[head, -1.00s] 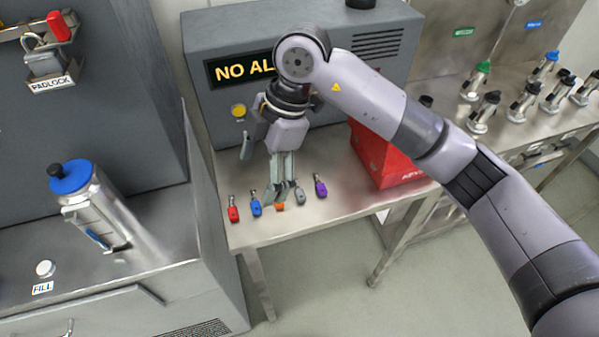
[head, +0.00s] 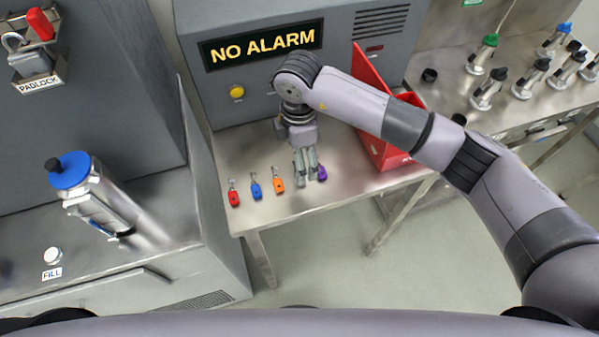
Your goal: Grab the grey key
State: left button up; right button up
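A row of coloured keys lies on the steel table: a red key (head: 234,197), a blue key (head: 256,191), an orange key (head: 278,185) and a purple key (head: 321,173). My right gripper (head: 307,180) points down between the orange and purple keys, at the grey key's place in the row. The grey key is hidden behind the fingers. The two fingers are close together with a thin gap showing; I cannot tell whether they hold the key. My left gripper is not in view.
A red box (head: 388,158) stands open on the table (head: 285,208), right of the keys and behind my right forearm. A grey cabinet with a NO ALARM display (head: 262,46) is behind. A canister (head: 100,195) stands on the left counter. The table's front strip is clear.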

jog(key=shift+f, duration=0.25)
notch_tip(320, 180, down, 4)
jog(key=shift+a+r+p, duration=0.15)
jog(key=shift+p, duration=1)
jog(key=shift+f, duration=0.55)
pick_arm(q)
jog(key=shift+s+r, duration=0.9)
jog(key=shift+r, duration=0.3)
pick_arm(e)
jog(key=shift+w, duration=0.1)
jog(key=shift+c, duration=0.4)
jog(key=c, duration=0.4)
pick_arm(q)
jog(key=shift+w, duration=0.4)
pick_arm(e)
jog(key=c, duration=0.5)
